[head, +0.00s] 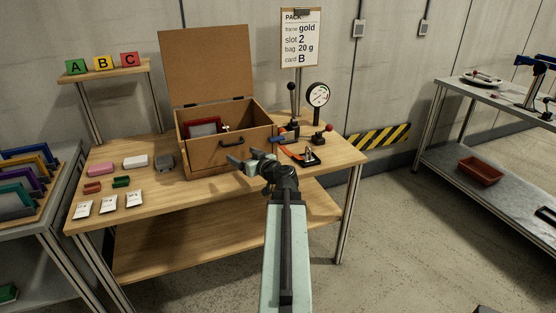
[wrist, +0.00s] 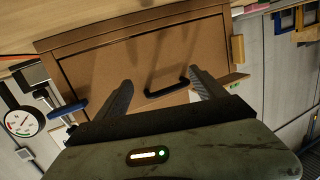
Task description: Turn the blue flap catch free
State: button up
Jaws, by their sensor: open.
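A blue bar (head: 278,138), which looks like the blue catch, is beside the right end of the brown box (head: 200,162). It also shows in the wrist view (wrist: 67,109), left of the box. I cannot tell how it is fastened or whether it is turned. The box lid (head: 206,65) stands open, and a red frame (head: 203,128) is inside. A black handle (head: 231,143) is on the box front. My gripper (head: 246,157) is open and empty in front of the box's right part. In the wrist view its fingers flank the handle (wrist: 166,88).
An orange-handled tool (head: 300,157) lies near my gripper. Small blocks and white bags (head: 108,205) lie at the table's left. A shelf (head: 103,75) holds A, B, C blocks.

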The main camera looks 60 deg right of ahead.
aim_at(278, 139)
jog(key=s+d+m+g+h+b, duration=0.1)
jog(key=s+d+m+h, duration=0.2)
jog(key=s+d+h, duration=0.6)
jog(key=w+d+y, duration=0.1)
jog(key=d, duration=0.1)
jog(key=w+d+y, duration=0.1)
jog(key=d, duration=0.1)
jog(key=w+d+y, duration=0.1)
jog(key=w+d, duration=0.1)
jog(key=shift+d+r+y, duration=0.25)
jog(key=shift+r+y, duration=0.05)
jog(key=shift+r, duration=0.05)
jog(key=shift+a, duration=0.1)
jog(key=c, duration=1.3)
jog(key=shift+a+f, duration=0.1)
jog(key=shift+a, duration=0.1)
jog(key=shift+c, duration=0.3)
jog(key=shift+d, duration=0.15)
